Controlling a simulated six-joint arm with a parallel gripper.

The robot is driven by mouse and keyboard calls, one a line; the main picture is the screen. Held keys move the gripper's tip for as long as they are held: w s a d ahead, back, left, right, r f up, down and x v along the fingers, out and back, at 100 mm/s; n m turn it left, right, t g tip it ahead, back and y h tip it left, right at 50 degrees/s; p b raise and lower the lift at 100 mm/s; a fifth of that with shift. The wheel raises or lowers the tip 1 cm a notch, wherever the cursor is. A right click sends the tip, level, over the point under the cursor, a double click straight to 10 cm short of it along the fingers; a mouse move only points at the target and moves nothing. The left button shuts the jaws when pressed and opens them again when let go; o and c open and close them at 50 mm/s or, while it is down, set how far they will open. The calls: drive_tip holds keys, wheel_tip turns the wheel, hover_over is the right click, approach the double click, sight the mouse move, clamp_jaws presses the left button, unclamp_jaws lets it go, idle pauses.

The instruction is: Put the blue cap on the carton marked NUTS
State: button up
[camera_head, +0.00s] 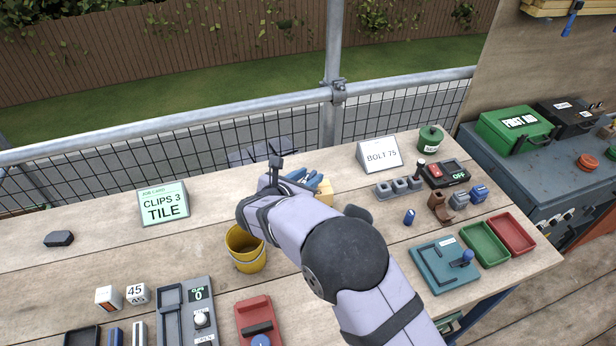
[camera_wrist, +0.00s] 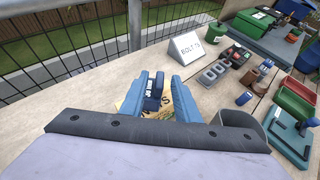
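My gripper (camera_head: 302,180) is over the back middle of the bench, just beyond my arm. In the wrist view its two blue fingers (camera_wrist: 158,76) stand apart, with a dark blue labelled piece (camera_wrist: 152,92), apparently the cap, between them. A narrow gap seems to show on its right side; whether both fingers touch it is unclear. Below is a tan carton (camera_wrist: 168,112) with part of its lettering, an "S", showing. In the head view the carton (camera_head: 325,194) is mostly hidden behind my arm and gripper. I cannot tell whether the cap rests on the carton.
A yellow bucket (camera_head: 246,250) stands left of my arm. A "BOLT 75" card (camera_head: 380,154), a grey socketed block (camera_head: 399,186) and a small blue piece (camera_head: 409,216) are to the right. Green (camera_head: 484,245) and red (camera_head: 511,233) trays lie farther right. The bench's left back is mostly clear.

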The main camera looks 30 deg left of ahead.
drive_tip(key=shift+r, duration=0.1)
drive_tip(key=shift+r, duration=0.15)
drive_tip(key=shift+s, duration=0.25)
drive_tip(key=b+v, duration=0.3)
drive_tip(key=v, duration=0.8)
drive_tip(key=shift+s, duration=0.2)
drive_tip(key=shift+d+r, duration=0.1)
